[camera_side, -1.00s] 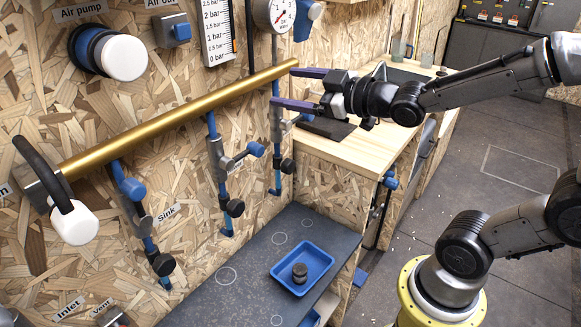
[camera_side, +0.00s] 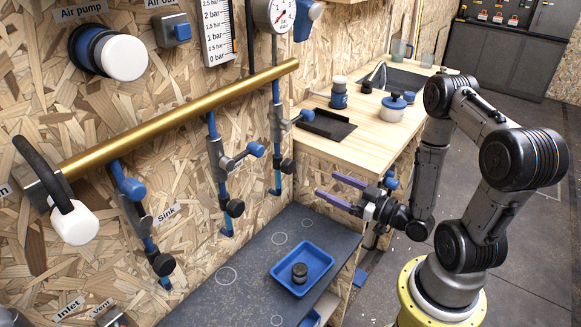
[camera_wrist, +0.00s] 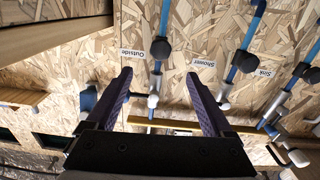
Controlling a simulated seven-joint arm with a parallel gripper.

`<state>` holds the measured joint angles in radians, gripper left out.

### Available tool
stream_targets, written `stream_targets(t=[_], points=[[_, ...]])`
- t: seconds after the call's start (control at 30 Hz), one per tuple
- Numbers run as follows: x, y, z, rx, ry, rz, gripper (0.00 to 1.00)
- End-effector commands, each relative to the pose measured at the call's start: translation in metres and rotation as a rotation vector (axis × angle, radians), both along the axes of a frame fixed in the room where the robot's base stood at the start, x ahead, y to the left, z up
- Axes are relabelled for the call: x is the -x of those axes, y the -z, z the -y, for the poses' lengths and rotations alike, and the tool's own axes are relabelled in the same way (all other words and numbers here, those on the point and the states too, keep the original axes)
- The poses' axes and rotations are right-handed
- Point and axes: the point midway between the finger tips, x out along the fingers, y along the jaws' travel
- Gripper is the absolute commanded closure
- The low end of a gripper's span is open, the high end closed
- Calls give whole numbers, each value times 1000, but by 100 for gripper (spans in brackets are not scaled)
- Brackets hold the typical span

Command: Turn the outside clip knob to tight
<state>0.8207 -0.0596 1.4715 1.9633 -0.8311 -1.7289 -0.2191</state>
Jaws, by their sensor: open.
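The outside pipe (camera_side: 276,95) is the blue vertical pipe nearest the bench, at the right end of the brass bar; its label, Outside (camera_wrist: 140,54), shows in the wrist view. A black round knob (camera_side: 287,166) sits low on this pipe, below a grey valve with a blue handle (camera_side: 307,115). In the wrist view the knob (camera_wrist: 160,48) lies beyond my fingertips, roughly between them. My gripper (camera_side: 325,184) is open and empty, its purple fingers pointing left toward the wall, apart from the knob. The knob's setting cannot be read.
The brass bar (camera_side: 180,112) runs along the wall in front of the pipes. The shower (camera_side: 234,207) and sink (camera_side: 163,264) pipes have similar black knobs. A blue tray (camera_side: 275,268) with a dark part stands on the lower shelf. The wooden bench (camera_side: 365,139) lies behind my gripper.

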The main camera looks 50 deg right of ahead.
Motion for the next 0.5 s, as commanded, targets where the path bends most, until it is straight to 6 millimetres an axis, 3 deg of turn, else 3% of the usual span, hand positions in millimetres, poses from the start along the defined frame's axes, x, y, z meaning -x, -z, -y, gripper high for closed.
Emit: stream_targets(t=[0.27, 0.5], points=[[-29, -1, -3, 3, -9, 2, 14], [-74, -1, -2, 5, -10, 3, 14]])
